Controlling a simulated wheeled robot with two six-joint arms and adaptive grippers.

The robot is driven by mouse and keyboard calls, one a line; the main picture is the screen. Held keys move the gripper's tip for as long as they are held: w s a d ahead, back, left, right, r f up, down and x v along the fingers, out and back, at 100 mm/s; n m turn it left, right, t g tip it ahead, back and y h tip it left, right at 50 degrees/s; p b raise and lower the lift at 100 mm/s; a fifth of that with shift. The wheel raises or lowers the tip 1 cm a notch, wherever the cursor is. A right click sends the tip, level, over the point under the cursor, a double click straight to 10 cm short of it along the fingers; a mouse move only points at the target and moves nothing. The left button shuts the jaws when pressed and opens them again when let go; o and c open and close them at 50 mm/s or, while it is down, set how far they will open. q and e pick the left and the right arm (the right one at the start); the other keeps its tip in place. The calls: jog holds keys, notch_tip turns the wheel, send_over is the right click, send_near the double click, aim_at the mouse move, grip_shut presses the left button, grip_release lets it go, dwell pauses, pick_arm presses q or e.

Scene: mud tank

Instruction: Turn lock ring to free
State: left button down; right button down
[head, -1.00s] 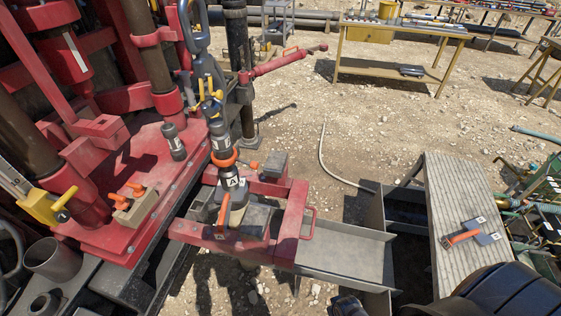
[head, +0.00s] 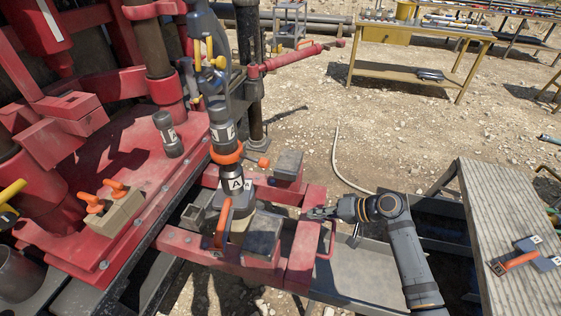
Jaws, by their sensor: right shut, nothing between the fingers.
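The lock ring (head: 226,154) is an orange collar around an upright dark tool joint, with a short stem ending in an orange knob (head: 263,162) pointing right. Below it is a dark collar (head: 234,180) marked A. An orange lever handle (head: 223,225) stands at the front left of the joint's base. My right gripper (head: 309,213) is shut and empty, at the red frame's right side. It is to the right of the lock ring and lower in the picture, apart from the ring and knob. My left gripper is not in view.
The red frame (head: 302,250) with dark blocks surrounds the joint. A red deck (head: 120,185) at left holds a dark cylinder (head: 167,135) and a tan block (head: 112,214) with orange handles. A plank bench (head: 505,225) holds an orange-handled tool (head: 520,260). Open gravel lies behind.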

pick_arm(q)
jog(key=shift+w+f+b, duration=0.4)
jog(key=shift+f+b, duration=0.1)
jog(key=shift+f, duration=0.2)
pick_arm(e)
jog(key=w+r+y, duration=0.3)
jog(key=r, duration=0.6)
jog(key=w+r+y, duration=0.3)
jog(key=w+r, duration=0.1)
jog(key=r, duration=0.5)
jog(key=shift+w+d+m+t+y, duration=0.2)
jog(key=shift+d+m+t+y, duration=0.1)
jog(key=shift+d, duration=0.05)
